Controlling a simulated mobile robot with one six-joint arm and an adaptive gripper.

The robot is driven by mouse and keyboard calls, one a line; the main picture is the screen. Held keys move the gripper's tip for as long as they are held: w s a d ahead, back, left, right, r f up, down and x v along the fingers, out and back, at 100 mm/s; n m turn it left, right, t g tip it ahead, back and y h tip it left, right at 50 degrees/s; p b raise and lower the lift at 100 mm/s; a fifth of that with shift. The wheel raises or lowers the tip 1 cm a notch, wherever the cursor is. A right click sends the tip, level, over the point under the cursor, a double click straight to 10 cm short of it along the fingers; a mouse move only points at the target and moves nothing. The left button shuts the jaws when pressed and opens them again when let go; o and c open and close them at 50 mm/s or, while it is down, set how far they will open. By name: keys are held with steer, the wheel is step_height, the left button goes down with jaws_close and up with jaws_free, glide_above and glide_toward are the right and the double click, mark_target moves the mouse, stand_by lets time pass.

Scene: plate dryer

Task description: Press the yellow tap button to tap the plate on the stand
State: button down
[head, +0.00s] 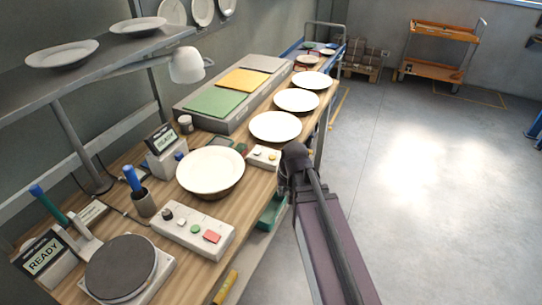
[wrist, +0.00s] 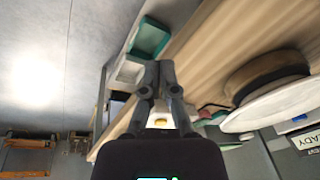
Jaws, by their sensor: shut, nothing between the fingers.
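The white plate (head: 210,168) lies on a round stand near the front of the wooden bench, and it also shows at the right of the wrist view (wrist: 285,103). A small white control box (head: 262,163) sits just right of the plate, with a small yellow button (head: 272,156) on top. My gripper (head: 291,160) is just right of this box, by the bench edge, and appears apart from the button. In the wrist view its fingers (wrist: 160,76) are together and empty.
A larger control box (head: 193,230) with a red button, a round dark hotplate-like disc (head: 121,267) and READY displays stand nearer. More plates (head: 275,127) line the bench behind. A shelf (head: 90,62) hangs at left. Open floor (head: 420,190) lies at right.

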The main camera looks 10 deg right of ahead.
steer(key=w+r+m+t+y+p, duration=0.1)
steer(key=w+r+t+y+p, duration=0.2)
steer(key=w, duration=0.9)
step_height(320, 180, up, 6)
steer(key=m+t, duration=0.2)
steer(key=t, duration=0.1)
glide_above(273, 157)
steer(key=shift+f, duration=0.2)
steer(key=shift+f, duration=0.1)
step_height(273, 157, down, 9)
steer(key=b, duration=0.9)
steer(key=shift+s+f+b, duration=0.1)
steer(key=shift+f+b, duration=0.65)
steer(key=shift+b, duration=0.15)
stand_by(1.2)
steer(key=shift+r, duration=0.15)
steer(key=shift+r+p, duration=0.8)
steer(key=shift+p, duration=0.15)
steer(key=shift+r, duration=0.1)
